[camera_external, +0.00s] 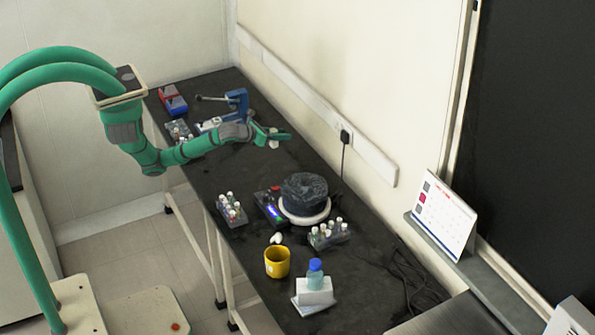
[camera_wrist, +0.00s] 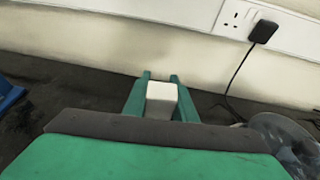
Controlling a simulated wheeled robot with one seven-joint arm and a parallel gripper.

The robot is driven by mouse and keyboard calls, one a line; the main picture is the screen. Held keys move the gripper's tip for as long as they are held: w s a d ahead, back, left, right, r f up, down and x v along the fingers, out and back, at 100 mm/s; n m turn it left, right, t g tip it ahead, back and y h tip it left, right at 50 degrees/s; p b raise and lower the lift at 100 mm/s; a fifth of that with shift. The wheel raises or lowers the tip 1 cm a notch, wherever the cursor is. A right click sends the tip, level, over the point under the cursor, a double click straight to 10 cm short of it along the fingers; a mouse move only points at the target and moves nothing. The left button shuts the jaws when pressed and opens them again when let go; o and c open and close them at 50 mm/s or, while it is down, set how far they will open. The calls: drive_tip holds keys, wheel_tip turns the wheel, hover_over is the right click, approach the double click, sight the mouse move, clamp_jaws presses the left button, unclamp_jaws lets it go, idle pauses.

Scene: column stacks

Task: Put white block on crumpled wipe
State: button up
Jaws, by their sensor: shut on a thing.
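The white block (camera_wrist: 161,101) is between the two green fingers of my gripper (camera_wrist: 160,80) in the wrist view, and the gripper is shut on it. In the external view my gripper (camera_external: 281,137) is held out above the far half of the black bench, with the white block (camera_external: 273,143) showing small and pale at the fingers. A small white lump (camera_external: 277,238), which looks like the crumpled wipe, lies on the bench just behind the yellow cup. My gripper is well apart from it, farther back. The wrist view does not show the wipe.
The black bench (camera_external: 205,178) holds a round dark device (camera_external: 304,193), vial racks (camera_external: 231,209) (camera_external: 329,233), the yellow cup (camera_external: 277,262) and a blue-capped bottle (camera_external: 315,275) on a white stack. A blue clamp-like tool (camera_external: 237,101) stands at the back. A plug cable (camera_external: 344,160) hangs by the wall.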

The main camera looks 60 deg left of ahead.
wheel_tip(320, 180, up, 5)
drive_tip(key=s+d+m+h, duration=0.3)
drive_tip(key=d, duration=0.9)
drive_tip(key=s+d+m+h, duration=0.2)
drive_tip(key=s+d+h, duration=0.1)
drive_tip(key=d, duration=0.8)
drive_tip(key=m+g+h, duration=0.4)
drive_tip(key=m+h, duration=0.1)
hover_over(276, 239)
drive_tip(key=w+d, duration=0.1)
drive_tip(key=w, duration=0.2)
wheel_tip(276, 239, down, 5)
drive_tip(key=shift+w+f, duration=0.15)
drive_tip(key=shift+f, duration=4.45)
drive_tip(key=shift+f, duration=0.1)
drive_tip(key=o, duration=1)
